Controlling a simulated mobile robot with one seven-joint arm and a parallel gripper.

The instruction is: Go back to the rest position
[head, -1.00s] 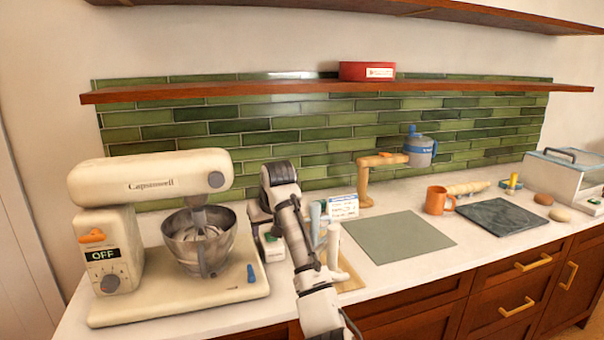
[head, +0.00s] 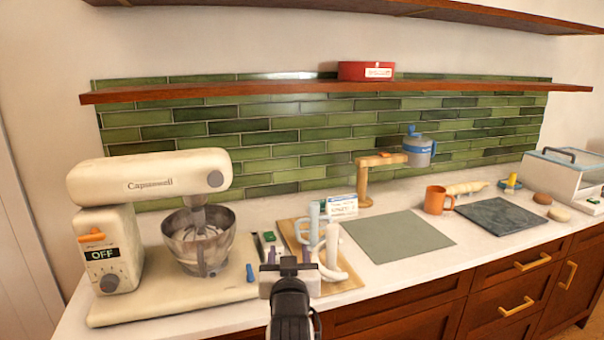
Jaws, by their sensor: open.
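My gripper (head: 289,262) is at the bottom middle of the head view, over the front edge of the counter, seen from behind. Its fingers are apart and I see nothing between them. The gripper overlaps the board's near left part in the picture; I cannot tell the exact gap.
A cream stand mixer (head: 150,180) with a steel bowl (head: 200,252) stands at left. A grey-green mat (head: 398,236) lies bare at centre right. An orange mug (head: 437,200), a dark slab (head: 500,216) and a white appliance (head: 565,180) are farther right. A red box (head: 366,71) sits on the shelf.

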